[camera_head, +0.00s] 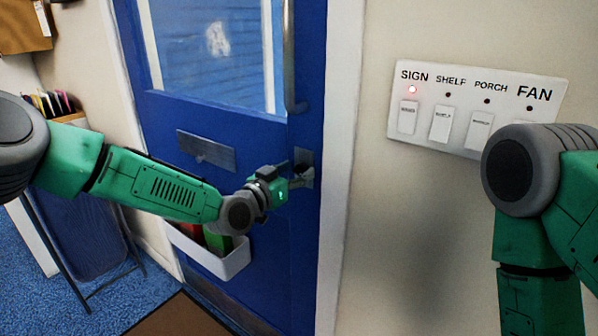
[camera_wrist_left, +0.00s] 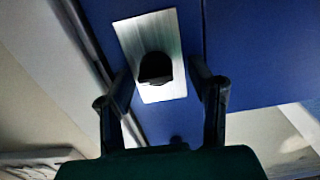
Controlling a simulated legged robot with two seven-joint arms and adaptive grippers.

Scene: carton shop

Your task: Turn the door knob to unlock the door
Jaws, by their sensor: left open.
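The blue door (camera_head: 230,120) has a glass window and fills the middle of the head view. The door knob (camera_wrist_left: 155,68) is a dark turn piece on a silver plate (camera_wrist_left: 165,30), near the door's right edge. My left gripper (camera_head: 300,178) reaches the plate in the head view and partly hides the knob there. In the left wrist view my left gripper (camera_wrist_left: 165,88) is open, with one finger on each side of the plate and the knob between them. Whether the fingers touch the knob, I cannot tell. My right arm shows at the right, but its gripper is out of view.
A white switch panel (camera_head: 470,105) with SIGN, SHELF, PORCH and FAN switches is on the wall right of the door; the SIGN light is red. A vertical handle (camera_head: 289,60) is above the knob. A white bin (camera_head: 222,262) hangs low on the door.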

